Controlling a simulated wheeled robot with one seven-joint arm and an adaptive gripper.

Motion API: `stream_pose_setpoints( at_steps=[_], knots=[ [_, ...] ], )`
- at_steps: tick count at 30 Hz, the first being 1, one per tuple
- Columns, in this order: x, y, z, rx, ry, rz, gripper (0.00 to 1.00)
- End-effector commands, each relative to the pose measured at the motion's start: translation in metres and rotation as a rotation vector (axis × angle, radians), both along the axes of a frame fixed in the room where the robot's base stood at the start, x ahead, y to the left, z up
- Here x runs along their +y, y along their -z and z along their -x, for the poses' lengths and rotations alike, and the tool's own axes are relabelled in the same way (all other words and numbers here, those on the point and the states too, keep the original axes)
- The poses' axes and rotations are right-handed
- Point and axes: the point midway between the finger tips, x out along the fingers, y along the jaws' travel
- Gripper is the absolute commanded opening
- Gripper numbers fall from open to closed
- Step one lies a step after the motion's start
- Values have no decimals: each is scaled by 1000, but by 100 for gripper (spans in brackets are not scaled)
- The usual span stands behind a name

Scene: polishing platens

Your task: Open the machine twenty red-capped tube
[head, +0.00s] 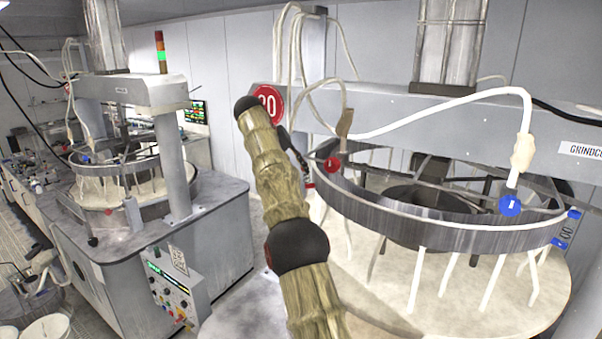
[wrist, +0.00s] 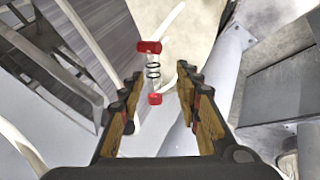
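The red-capped tube's fitting (wrist: 153,72) shows in the wrist view as a clear piece with a dark coil, a red bar at its top and a small red cap at its lower end. In the head view its red cap (head: 332,164) sits on the ring of the machine at right, beside a partly hidden red number sign (head: 268,103). My gripper (wrist: 160,82) is open, with one finger on each side of the fitting's line and visible gaps to both. In the head view my arm hides most of the gripper; how far it is from the fitting is hard to tell.
A blue cap (head: 511,204) sits on the ring's right front, with a white hose above it. Pale tubes hang from the grey ring (head: 430,225) over the platen (head: 470,300). A grey post (wrist: 215,85) stands close to the right finger. Another machine (head: 130,190) stands at left.

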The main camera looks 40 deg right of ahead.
Motion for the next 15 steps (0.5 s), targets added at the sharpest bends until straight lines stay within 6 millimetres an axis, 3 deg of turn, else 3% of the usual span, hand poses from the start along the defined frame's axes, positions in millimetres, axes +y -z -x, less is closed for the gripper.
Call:
stream_pose_setpoints(
  at_steps=[5, 15],
  knots=[
    [21, -1, 1, -2, -4, 0, 33],
    [85, -1, 5, -1, -3, 1, 33]
  ],
)
